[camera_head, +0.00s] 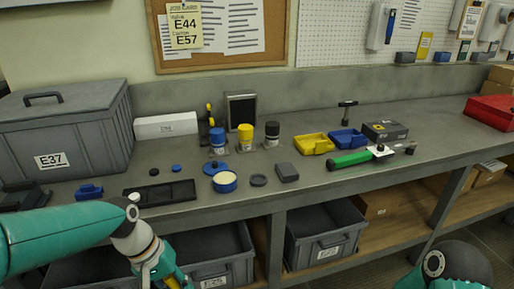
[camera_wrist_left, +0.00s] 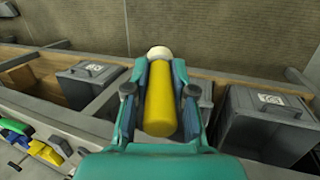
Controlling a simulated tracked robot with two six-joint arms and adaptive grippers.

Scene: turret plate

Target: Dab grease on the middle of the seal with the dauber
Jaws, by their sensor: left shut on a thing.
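My left gripper (camera_wrist_left: 160,95) is shut on a yellow-handled dauber (camera_wrist_left: 160,100) with a cream rounded tip. In the head view the gripper (camera_head: 168,278) is at the lower edge, in front of the bench, and only a bit of the yellow handle shows. An open blue tin (camera_head: 225,181) with cream contents, likely grease, stands on the bench. Right of it lies a small dark round piece (camera_head: 258,180), perhaps the seal; I cannot tell for sure. The dauber is well apart from both. Of my right arm only a link shows at lower right.
A blue lid (camera_head: 215,168), a dark grey block (camera_head: 287,172) and a black tray (camera_head: 160,192) lie nearby. Blue, yellow and black canisters (camera_head: 245,136) stand behind. A green-handled tool (camera_head: 351,159) lies to the right. Grey crates (camera_head: 325,230) sit under the bench.

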